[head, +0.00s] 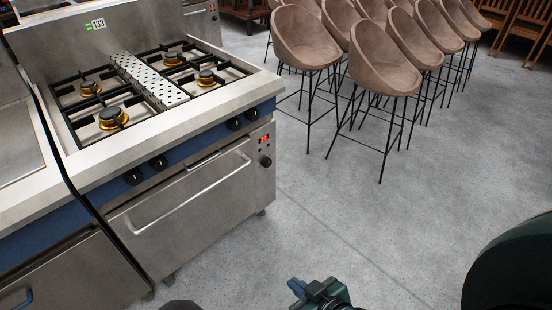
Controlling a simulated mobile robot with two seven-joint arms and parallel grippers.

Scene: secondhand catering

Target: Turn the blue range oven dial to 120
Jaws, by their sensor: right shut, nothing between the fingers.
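The blue range (190,200) stands at the left, a steel range with a blue front strip and a hob of several burners. Its oven dial (265,162) is a black knob on the right side of the oven front. A small red display (264,139) sits just above the dial; its digits are too small to read. My right gripper (298,288) is at the bottom of the view, shut and empty, low over the floor and well apart from the dial. My left gripper is not in view.
Several black hob knobs (234,124) line the blue strip. A long oven door handle (190,190) sticks out in front. Another appliance (60,270) adjoins at left. Several brown bar stools (385,65) stand at the back right. The grey floor (350,220) before the range is clear.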

